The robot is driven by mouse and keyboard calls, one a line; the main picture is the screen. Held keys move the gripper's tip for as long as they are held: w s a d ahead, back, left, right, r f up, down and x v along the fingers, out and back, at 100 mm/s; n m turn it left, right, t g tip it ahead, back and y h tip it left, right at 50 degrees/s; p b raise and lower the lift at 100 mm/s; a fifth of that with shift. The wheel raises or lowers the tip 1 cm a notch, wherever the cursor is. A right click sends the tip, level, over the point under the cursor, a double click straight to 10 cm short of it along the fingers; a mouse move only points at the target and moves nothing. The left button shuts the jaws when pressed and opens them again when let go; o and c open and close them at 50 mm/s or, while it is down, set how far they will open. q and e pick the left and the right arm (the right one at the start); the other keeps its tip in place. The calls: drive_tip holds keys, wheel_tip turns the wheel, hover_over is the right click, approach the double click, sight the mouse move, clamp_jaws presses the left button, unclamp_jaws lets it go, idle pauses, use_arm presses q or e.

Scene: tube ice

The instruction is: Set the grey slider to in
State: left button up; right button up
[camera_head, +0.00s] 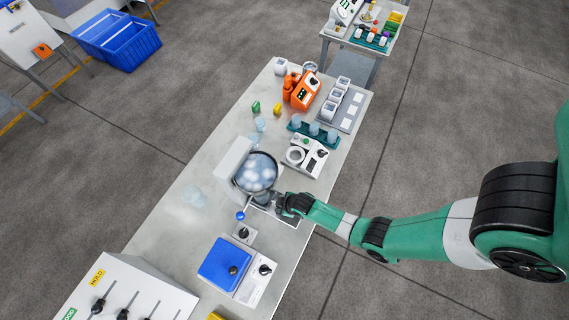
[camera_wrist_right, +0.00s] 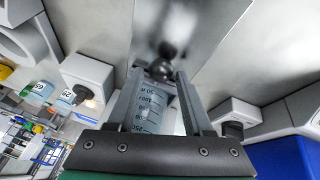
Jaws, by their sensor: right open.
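My right gripper (camera_head: 290,203) is beside the round vessel of ice (camera_head: 256,172), at the right edge of the table. In the right wrist view my right gripper (camera_wrist_right: 160,78) is open, with its two fingers apart. A dark round knob (camera_wrist_right: 160,69) on a grey metal part lies between or just beyond the fingertips; I cannot tell whether they touch it. I cannot tell for sure whether this knob belongs to the grey slider. A clear piece with a measuring scale (camera_wrist_right: 150,105) shows between the fingers. My left gripper is not in view.
A blue-topped device (camera_head: 220,262) stands nearer on the table. A white panel (camera_head: 140,290) with black-knobbed levers is at the lower left. Beyond the vessel are a white device (camera_head: 308,153), a green tube rack (camera_head: 313,131) and an orange device (camera_head: 305,91). The table's left middle is mostly clear.

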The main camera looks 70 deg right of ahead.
drive_tip(key=p+v, duration=0.4)
drive_tip(key=v, duration=0.6)
drive_tip(key=shift+r, duration=0.3)
